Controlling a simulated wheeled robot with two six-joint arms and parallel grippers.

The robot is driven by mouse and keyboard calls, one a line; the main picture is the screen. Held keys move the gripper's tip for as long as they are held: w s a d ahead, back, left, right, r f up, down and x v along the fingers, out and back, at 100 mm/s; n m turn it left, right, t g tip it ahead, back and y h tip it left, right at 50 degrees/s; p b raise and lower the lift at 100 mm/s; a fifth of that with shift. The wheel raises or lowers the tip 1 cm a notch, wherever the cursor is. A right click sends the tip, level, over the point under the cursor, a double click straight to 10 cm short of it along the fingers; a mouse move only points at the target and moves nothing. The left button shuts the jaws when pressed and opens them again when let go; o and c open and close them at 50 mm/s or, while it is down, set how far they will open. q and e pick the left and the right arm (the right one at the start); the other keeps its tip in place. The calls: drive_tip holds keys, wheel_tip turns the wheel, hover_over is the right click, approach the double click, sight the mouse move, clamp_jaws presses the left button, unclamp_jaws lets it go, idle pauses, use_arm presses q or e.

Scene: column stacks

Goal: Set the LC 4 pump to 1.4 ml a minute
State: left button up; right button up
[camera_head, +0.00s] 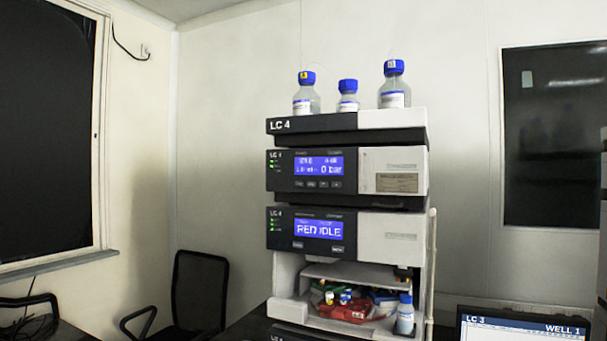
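The LC 4 stack stands in the middle of the head view, its label on the dark top tray (292,124). Below the tray is the pump module (395,160), with a lit blue display (319,166) that reads "0 bar" at right. A flow figure in ml/min shows at its left, too small to read surely. A row of small dark buttons (318,184) sits under the display. Green lights show at its left. Neither of my grippers is in view.
Three blue-capped bottles (394,85) stand on the tray. A second module with a blue display (318,229) sits below the pump, above an open bay with a red tray (345,313). A monitor labelled LC 3 (522,326) stands lower right, a black chair (200,290) lower left.

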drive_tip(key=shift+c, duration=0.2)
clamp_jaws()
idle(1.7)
